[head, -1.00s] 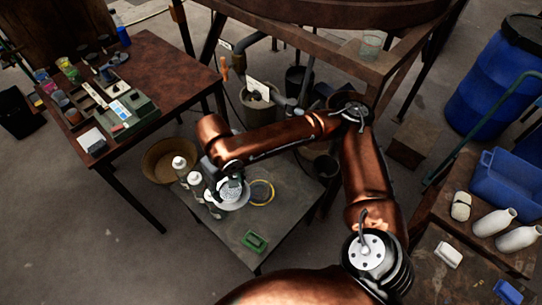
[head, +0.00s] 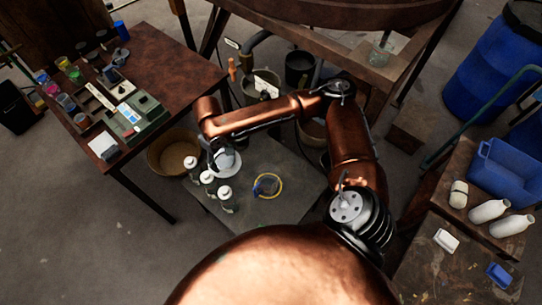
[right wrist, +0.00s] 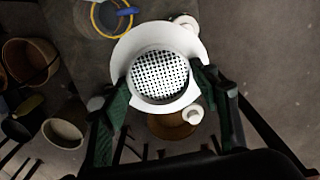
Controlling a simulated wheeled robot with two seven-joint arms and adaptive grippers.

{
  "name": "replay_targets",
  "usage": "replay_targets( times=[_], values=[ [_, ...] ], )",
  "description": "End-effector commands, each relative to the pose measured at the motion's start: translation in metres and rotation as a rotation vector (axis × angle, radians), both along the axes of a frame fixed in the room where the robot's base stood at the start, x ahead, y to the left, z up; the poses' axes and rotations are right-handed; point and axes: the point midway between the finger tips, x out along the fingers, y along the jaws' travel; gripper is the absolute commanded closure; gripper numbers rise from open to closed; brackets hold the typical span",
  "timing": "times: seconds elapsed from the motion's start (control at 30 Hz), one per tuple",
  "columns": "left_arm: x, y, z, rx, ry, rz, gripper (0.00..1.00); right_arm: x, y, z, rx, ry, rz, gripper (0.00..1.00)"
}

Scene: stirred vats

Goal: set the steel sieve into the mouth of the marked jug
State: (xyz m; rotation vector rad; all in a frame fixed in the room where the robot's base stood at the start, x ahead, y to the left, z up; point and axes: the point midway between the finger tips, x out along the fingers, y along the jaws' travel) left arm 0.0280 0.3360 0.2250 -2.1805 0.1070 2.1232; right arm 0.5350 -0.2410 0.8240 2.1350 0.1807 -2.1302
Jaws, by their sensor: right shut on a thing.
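My right gripper (head: 219,152) is shut on the pale steel sieve (head: 229,163), which hangs above the small grey table. In the right wrist view the sieve's perforated middle (right wrist: 160,75) and wide white rim sit between my two green-padded fingers (right wrist: 160,95). To the right of the sieve in the head view, a yellow ring (head: 280,188) with a blue-grey part stands on the table; it looks like the marked jug seen from above, but its shape is unclear. It also shows at the top of the right wrist view (right wrist: 128,24). My left gripper is out of view.
Three white-topped bottles (head: 226,193) stand in a row on the grey table (head: 290,160), close below the sieve. A wicker basket (head: 154,158) is on the floor left of them. A brown table (head: 175,70) with trays is at left.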

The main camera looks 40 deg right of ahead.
Motion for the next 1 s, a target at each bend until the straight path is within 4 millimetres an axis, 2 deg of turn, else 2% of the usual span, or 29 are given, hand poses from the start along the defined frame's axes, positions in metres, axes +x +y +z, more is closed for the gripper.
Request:
replay_targets(
  times=[0.03, 0.37, 0.6, 0.8, 1.0],
  values=[
    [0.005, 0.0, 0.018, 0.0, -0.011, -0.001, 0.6, -0.001, -0.007, 0.006, -0.001, 0.0, 0.015, 0.78],
    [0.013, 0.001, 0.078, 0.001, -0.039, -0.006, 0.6, -0.01, -0.054, -0.028, 0.0, 0.0, 0.183, 0.78],
    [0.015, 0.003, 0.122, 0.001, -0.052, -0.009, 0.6, -0.033, -0.096, -0.056, -0.001, 0.001, 0.331, 0.78],
    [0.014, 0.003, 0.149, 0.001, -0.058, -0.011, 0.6, -0.058, -0.127, -0.077, 0.0, -0.001, 0.449, 0.78],
    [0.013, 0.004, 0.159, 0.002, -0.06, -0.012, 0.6, -0.071, -0.142, -0.089, 0.0, -0.004, 0.516, 0.78]
  ],
)
